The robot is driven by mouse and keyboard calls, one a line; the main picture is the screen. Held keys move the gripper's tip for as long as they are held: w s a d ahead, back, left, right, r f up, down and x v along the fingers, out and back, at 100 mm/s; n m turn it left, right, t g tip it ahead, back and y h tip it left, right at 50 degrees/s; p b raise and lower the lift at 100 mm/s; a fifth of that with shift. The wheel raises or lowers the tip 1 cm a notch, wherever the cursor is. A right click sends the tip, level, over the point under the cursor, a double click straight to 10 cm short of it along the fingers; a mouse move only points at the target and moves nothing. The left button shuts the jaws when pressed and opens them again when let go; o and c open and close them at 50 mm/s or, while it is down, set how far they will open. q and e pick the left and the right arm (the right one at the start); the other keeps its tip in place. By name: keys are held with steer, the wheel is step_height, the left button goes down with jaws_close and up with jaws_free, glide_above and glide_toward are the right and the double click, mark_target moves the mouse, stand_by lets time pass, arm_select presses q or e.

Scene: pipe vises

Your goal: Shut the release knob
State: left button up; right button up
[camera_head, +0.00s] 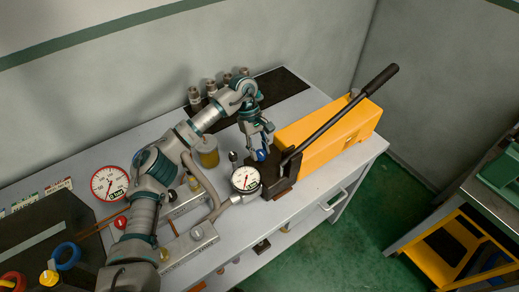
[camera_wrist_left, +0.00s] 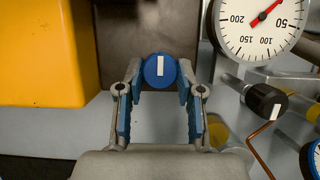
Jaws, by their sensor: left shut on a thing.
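The release knob (camera_wrist_left: 160,70) is a round blue cap with a white bar across it. In the left wrist view the bar stands upright in the picture. My left gripper (camera_wrist_left: 158,82) has its two blue-padded fingers closed on either side of the knob. In the head view the knob (camera_head: 261,155) shows as a small blue spot on the dark block at the front of the yellow hand pump (camera_head: 325,140). My left gripper (camera_head: 258,143) comes down onto it from above. My right gripper is not in view.
A pressure gauge (camera_head: 245,179) stands just beside the knob; its dial (camera_wrist_left: 262,24) also shows in the wrist view. A black knob (camera_wrist_left: 265,101) is at its side. The pump's long black lever (camera_head: 345,110) slants up right. A second gauge (camera_head: 109,183) is at left.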

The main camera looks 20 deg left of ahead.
arm_select(q)
steer(key=shift+w+r, duration=0.1)
steer(key=o, duration=0.9)
steer(key=shift+o, duration=1.3)
steer(key=v, duration=1.1)
steer(key=shift+w+a+r, duration=0.15)
steer(key=shift+w+r, duration=0.1)
steer(key=shift+r, duration=0.05)
